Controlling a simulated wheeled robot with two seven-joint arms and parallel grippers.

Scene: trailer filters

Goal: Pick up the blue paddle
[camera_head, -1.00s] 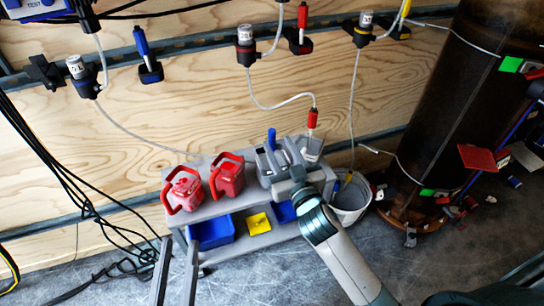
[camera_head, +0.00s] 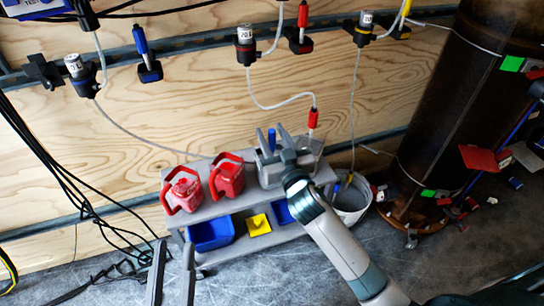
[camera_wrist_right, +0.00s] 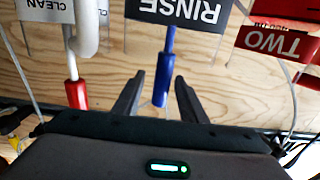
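The blue paddle (camera_wrist_right: 164,70) stands in a container labelled RINSE in the right wrist view. In the head view its blue handle (camera_head: 272,138) shows by the fingers of my right gripper. My right gripper (camera_wrist_right: 157,88) is open, with a finger on either side of the blue handle and gaps on both sides. I cannot tell how deep the handle sits between the fingers. My left gripper (camera_head: 172,245) is at the lower left of the head view, its two fingers apart and empty, away from the paddle.
A red and white paddle (camera_wrist_right: 74,88) stands near the CLEAN label (camera_wrist_right: 60,8). Two red jugs (camera_head: 227,179) stand on the grey shelf (camera_head: 209,208), with a blue bin (camera_head: 211,234) below. A white bucket (camera_head: 351,200) is right of my right arm. Cables hang on the left.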

